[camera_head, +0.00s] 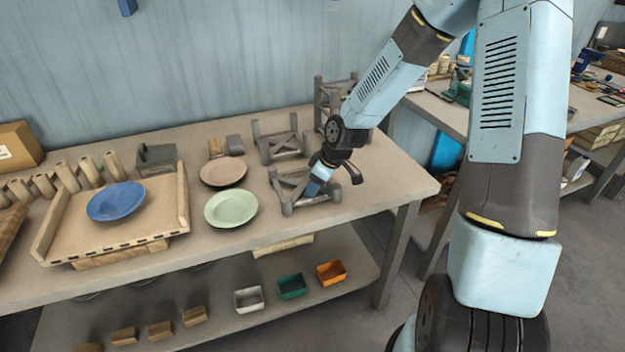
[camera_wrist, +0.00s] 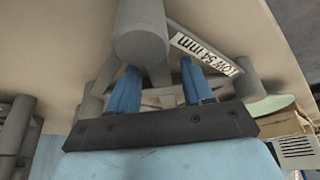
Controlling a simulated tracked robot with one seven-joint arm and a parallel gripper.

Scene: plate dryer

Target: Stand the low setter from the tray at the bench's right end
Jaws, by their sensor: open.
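The low setter (camera_head: 288,207) is a grey frame with short round posts, upright near the bench's right end in the head view. In the wrist view its label (camera_wrist: 205,53) reads "LOW 54 mm". My gripper (camera_head: 316,187) is down at this setter, its lower part overlapping the frame. In the wrist view my two blue fingers (camera_wrist: 160,80) are apart, with grey setter parts in front of and between them. Whether they touch the setter I cannot tell. The wooden tray (camera_head: 180,205) lies at the bench's left, with a blue plate (camera_head: 116,201) on it.
A second grey setter (camera_head: 280,142) and a taller one (camera_head: 322,95) stand behind. A green plate (camera_head: 231,208) and a pinkish plate (camera_head: 223,172) lie left of the low setter. The bench (camera_head: 405,185) is bare at its right end.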

